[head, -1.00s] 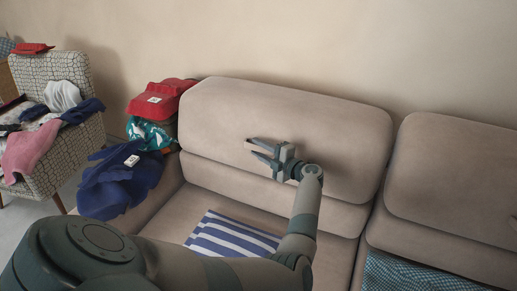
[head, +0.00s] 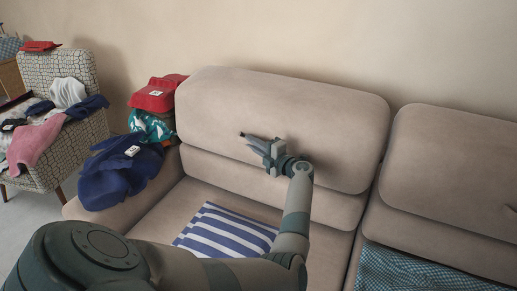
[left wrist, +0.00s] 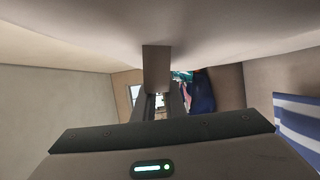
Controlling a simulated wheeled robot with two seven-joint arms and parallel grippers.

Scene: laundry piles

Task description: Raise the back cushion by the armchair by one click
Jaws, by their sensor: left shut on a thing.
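The back cushion by the armchair (head: 290,105) is the large beige left one of the sofa, standing against the wall above a lower cushion strip. The patterned armchair (head: 60,154) stands at the far left, heaped with clothes. My left gripper (head: 249,142) is in front of the cushion's face, shut on it, though the contact is hard to see in the head view. In the left wrist view a pale surface spreads across the top, above my gripper's fingers (left wrist: 159,98); the grip itself is not clear there. My right gripper is not in view.
A blue-and-white striped cloth (head: 228,228) lies on the seat. Dark blue (head: 118,175), teal and red (head: 158,97) laundry piles on the sofa's left arm. A second back cushion (head: 455,165) and a checked cloth (head: 410,272) are at the right.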

